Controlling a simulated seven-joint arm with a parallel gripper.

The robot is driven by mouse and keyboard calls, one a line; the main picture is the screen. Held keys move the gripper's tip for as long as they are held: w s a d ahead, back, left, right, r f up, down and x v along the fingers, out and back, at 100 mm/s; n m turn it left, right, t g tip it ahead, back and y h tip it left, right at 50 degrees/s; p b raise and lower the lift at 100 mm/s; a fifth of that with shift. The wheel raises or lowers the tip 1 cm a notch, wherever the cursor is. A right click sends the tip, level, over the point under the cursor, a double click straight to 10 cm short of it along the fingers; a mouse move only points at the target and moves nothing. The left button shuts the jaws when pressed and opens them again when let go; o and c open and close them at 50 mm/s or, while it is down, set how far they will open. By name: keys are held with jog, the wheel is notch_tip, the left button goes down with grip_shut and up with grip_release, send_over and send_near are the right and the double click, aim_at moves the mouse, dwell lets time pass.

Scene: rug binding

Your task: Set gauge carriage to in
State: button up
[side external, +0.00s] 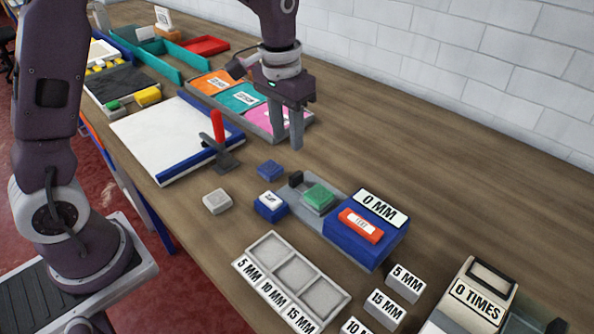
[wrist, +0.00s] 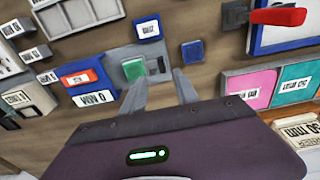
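The gauge is a blue box (side external: 345,249) with a "0 MM" plate (side external: 381,207) and a red labelled button (side external: 361,225). A grey bed (side external: 297,189) runs left from the box. A green block (side external: 319,198), apparently the carriage, sits on the bed close to the box, with a small dark piece (side external: 295,178) behind it. The green block also shows in the wrist view (wrist: 133,69), just beyond my fingertips. My gripper (side external: 290,146) is open and empty, above the table behind the gauge. Its two fingers are apart in the wrist view (wrist: 160,78).
A blue block (side external: 270,170), a labelled blue block (side external: 271,207) and a grey block (side external: 217,201) lie beside the bed. A red-handled lever (side external: 218,128) stands left. A three-pocket tray (side external: 296,271) is in front. The table behind the gauge is clear.

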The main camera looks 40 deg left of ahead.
send_over(296, 174)
jog(key=shift+g, duration=0.4)
notch_tip(296, 174, down, 5)
jog(key=shift+r, duration=0.2)
notch_tip(296, 174, down, 7)
jog(key=shift+f, duration=0.1)
grip_shut()
dwell(0.7)
